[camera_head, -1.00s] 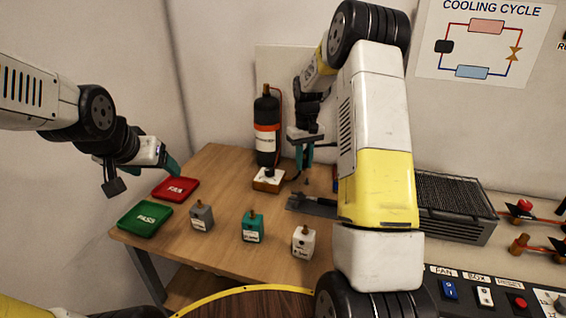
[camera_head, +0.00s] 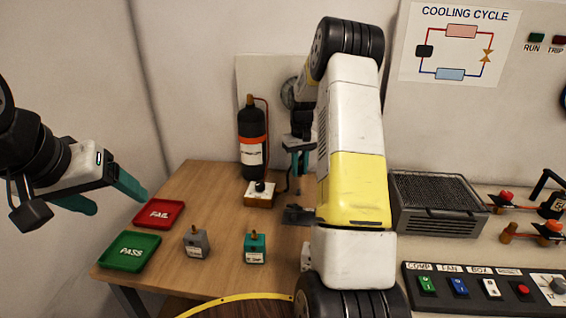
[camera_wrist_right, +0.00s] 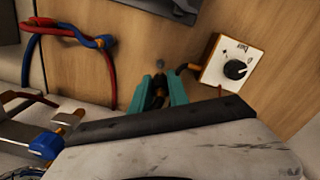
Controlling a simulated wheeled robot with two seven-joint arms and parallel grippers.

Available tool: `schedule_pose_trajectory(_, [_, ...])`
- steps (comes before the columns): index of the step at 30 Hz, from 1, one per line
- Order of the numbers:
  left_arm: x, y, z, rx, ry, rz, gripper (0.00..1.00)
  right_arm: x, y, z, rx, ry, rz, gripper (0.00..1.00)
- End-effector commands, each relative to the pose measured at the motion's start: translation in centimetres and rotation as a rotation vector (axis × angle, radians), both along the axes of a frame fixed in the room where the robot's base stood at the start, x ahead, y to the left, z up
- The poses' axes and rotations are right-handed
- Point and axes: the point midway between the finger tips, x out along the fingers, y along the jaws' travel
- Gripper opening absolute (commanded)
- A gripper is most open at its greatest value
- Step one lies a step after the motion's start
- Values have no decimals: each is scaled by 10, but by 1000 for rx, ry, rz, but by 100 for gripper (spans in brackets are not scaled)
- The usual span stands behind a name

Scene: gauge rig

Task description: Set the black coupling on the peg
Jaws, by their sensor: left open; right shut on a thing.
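My right gripper (camera_wrist_right: 160,92) has its teal fingers shut on a dark piece (camera_wrist_right: 157,102), seemingly the black coupling, just above the wooden table; its shape is mostly hidden between the fingers. In the head view, the right gripper (camera_head: 298,160) is beside the black bottle, partly covered by my right arm. A small grey round spot (camera_wrist_right: 160,63) shows on the wood beyond the fingertips; I cannot tell whether it is the peg. My left gripper (camera_head: 118,202) is open and empty at the left, near the red and green trays.
A white box with a black knob (camera_head: 260,194) stands close to the right gripper, with a cable beside it. A black bottle (camera_head: 253,145), grey block (camera_head: 196,243), teal block (camera_head: 255,248), red FAIL tray (camera_head: 159,213) and green PASS tray (camera_head: 129,251) stand around. Bare table lies between.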

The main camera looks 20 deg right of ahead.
Motion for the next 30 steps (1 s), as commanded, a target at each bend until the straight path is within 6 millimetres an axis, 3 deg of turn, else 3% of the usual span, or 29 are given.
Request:
schedule_pose_trajectory(15, [0,0,0,0,0,0,72,0,0,-42,0,1,0,0])
schedule_pose_trajectory(30, [0,0,0,0,0,0,72,0,0,-49,0,0,0,0])
